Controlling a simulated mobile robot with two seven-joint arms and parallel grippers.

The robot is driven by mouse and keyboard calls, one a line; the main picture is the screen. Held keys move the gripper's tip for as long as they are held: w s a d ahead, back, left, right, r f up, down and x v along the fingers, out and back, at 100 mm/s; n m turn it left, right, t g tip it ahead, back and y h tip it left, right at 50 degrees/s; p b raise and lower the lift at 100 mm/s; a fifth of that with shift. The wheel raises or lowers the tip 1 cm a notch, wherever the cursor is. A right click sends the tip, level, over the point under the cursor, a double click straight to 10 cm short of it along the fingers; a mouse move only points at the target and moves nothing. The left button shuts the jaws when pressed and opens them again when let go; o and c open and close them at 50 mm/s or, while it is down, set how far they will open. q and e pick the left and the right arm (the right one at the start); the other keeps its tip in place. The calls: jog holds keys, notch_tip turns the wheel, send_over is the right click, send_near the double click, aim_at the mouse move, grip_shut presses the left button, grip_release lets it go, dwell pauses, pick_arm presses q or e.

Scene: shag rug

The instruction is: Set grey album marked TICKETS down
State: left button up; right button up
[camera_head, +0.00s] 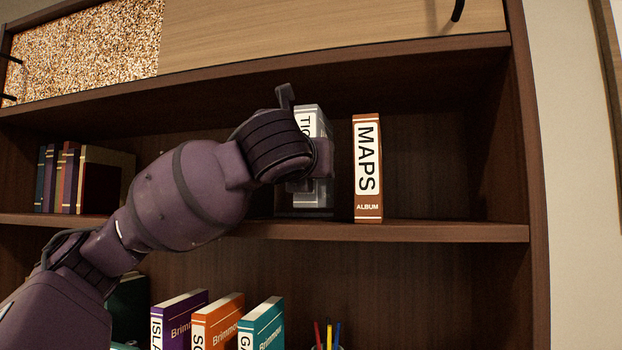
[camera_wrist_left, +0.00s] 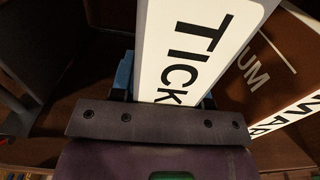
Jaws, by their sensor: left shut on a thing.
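The grey album marked TICKETS (camera_head: 325,122) is upright at the upper shelf in the head view, partly hidden behind my left gripper (camera_head: 308,170). In the left wrist view its white label (camera_wrist_left: 195,45) reads "TICK", with the rest hidden by the gripper. My left gripper (camera_wrist_left: 165,100) is shut on the album, with blue finger parts showing on both sides of it. Whether the album's base touches the shelf (camera_head: 450,231) is hard to tell. My right gripper is not in view.
A brown MAPS album (camera_head: 367,165) stands upright just right of the grey album, with a small gap. Several books (camera_head: 100,175) stand at the shelf's left end. The shelf right of MAPS is clear up to the side panel (camera_head: 530,150). Below are Brimmor books (camera_head: 215,320) and a pencil cup (camera_head: 328,340).

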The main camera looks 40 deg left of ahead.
pick_arm(q)
notch_tip(320, 180, down, 2)
jog(key=shift+a, duration=0.1)
jog(key=o, duration=1.2)
jog(key=shift+f, duration=0.15)
jog(key=shift+o, duration=0.2)
jog(key=shift+r, duration=0.2)
jog(key=v, duration=1.2)
jog(key=shift+b, duration=0.35)
